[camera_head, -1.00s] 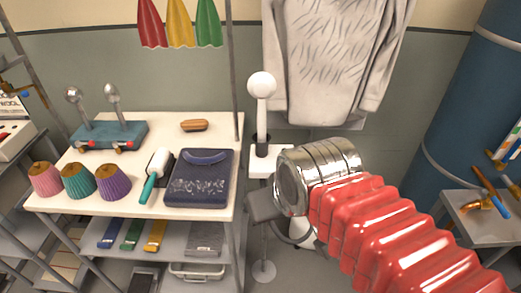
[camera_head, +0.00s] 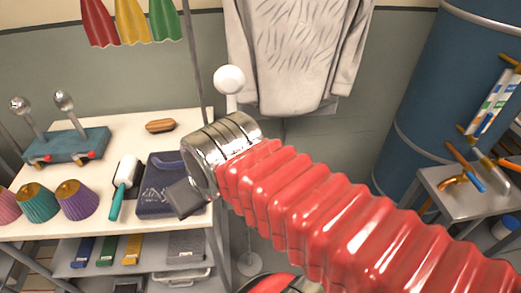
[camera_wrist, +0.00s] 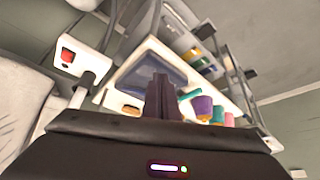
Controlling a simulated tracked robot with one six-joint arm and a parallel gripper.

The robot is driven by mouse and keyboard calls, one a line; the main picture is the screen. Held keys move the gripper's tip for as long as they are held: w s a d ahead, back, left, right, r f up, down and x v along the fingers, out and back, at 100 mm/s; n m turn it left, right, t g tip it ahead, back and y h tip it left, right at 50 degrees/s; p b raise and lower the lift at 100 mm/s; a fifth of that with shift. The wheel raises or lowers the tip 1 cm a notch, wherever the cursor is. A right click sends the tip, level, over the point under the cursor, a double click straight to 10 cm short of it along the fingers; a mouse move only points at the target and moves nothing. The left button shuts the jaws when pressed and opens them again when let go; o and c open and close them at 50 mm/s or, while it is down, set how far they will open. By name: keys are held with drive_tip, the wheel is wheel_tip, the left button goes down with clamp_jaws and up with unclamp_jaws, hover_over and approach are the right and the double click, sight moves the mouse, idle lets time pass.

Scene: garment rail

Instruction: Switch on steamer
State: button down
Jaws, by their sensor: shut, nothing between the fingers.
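A white box with a red switch (camera_wrist: 67,55) shows at the upper left of the wrist view; I take it for part of the steamer. I cannot tell the switch's position. In the head view a white round-headed post (camera_head: 229,80) stands behind my arm; its lower part is mostly hidden. My gripper (camera_head: 185,197) appears as a dark block in front of the dark blue folded garment (camera_head: 155,205). In the wrist view the gripper's fingers (camera_wrist: 161,98) are together and empty, to the right of the switch and apart from it.
A white table (camera_head: 110,150) on the left holds a brush (camera_head: 160,126), a lint roller (camera_head: 124,180), a blue stand and cup-shaped items. A grey garment (camera_head: 295,55) hangs behind. A blue cylinder (camera_head: 450,60) and a small grey table (camera_head: 470,200) stand right.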

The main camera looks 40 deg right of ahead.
drive_tip(key=w+d+r+m+g, duration=0.1)
drive_tip(key=w+d+m, duration=0.2)
drive_tip(key=d, duration=0.9)
drive_tip(key=w+d+r+m+g+h, duration=0.1)
drive_tip(key=w+d, duration=0.5)
drive_tip(key=d, duration=0.7)
drive_tip(key=m+g, duration=0.1)
drive_tip(key=m, duration=0.1)
drive_tip(key=shift+m+h, duration=0.3)
drive_tip(key=shift+m, duration=0.1)
drive_tip(key=x, duration=0.4)
drive_tip(key=s+x, duration=0.1)
drive_tip(key=x, duration=0.7)
drive_tip(key=shift+s+a+f, duration=0.1)
drive_tip(key=shift+a+f, duration=0.15)
drive_tip(key=shift+f, duration=0.7)
